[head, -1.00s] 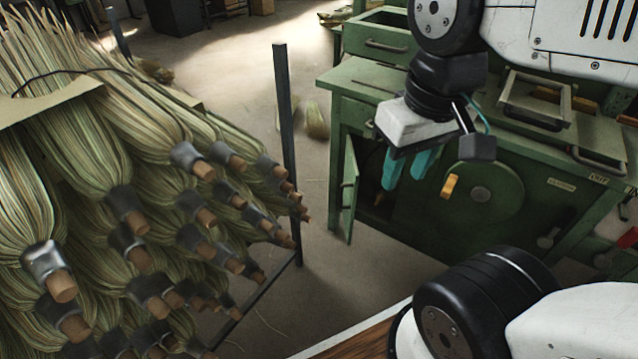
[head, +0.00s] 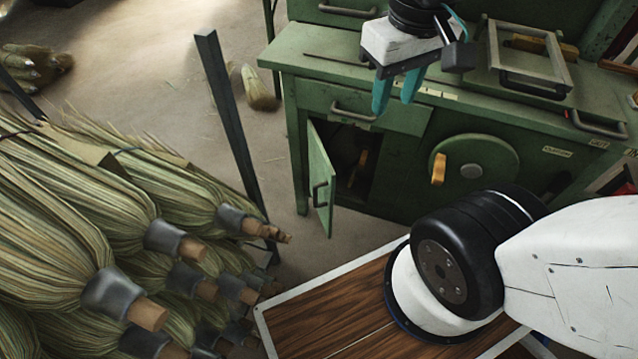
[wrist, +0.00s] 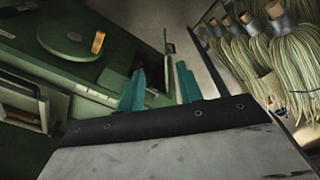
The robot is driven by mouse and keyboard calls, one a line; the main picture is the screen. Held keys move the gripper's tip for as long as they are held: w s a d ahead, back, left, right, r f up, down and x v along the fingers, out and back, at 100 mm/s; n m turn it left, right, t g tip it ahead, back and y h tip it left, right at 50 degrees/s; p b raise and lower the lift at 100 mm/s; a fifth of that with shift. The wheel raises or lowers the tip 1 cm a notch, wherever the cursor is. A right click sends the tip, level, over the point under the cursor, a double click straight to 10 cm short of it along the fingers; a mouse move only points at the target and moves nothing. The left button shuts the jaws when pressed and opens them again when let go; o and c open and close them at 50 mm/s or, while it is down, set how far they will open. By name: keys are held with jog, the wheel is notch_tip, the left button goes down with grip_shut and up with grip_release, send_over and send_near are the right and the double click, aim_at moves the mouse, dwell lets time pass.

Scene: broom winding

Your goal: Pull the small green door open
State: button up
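The small green door (head: 320,180) stands partly open at the left end of the green workbench (head: 400,190). Its dark bar handle (head: 318,195) is on the outer face. A dark compartment (head: 350,165) shows behind the door. My gripper (head: 396,98) is open and empty, its two teal fingers apart and pointing down. In the head view it appears above and right of the door, overlapping the drawer front. In the wrist view the fingers (wrist: 160,85) are spread, and the door (wrist: 167,65) shows edge-on beyond and between them.
A drawer with a handle (head: 352,112) is above the door. A green wheel with a yellow knob (head: 472,168) is to the right. A dark post (head: 228,110) and a rack of brooms (head: 130,235) stand to the left. Bare floor (head: 150,80) lies beyond the post.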

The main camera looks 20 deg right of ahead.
jog(key=w+f+n+g+h, duration=0.1)
jog(key=w+f, duration=0.2)
jog(key=w, duration=0.3)
jog(key=w+f+n+g, duration=0.1)
jog(key=w+f, duration=0.3)
jog(key=w, duration=0.2)
jog(key=n+g+h, duration=0.2)
jog(key=n, duration=0.5)
send_over(315, 204)
jog(key=f, duration=4.3)
jog(key=shift+w+d+f, duration=0.25)
jog(key=shift+w+f, duration=0.1)
jog(key=shift+f, duration=0.05)
grip_shut()
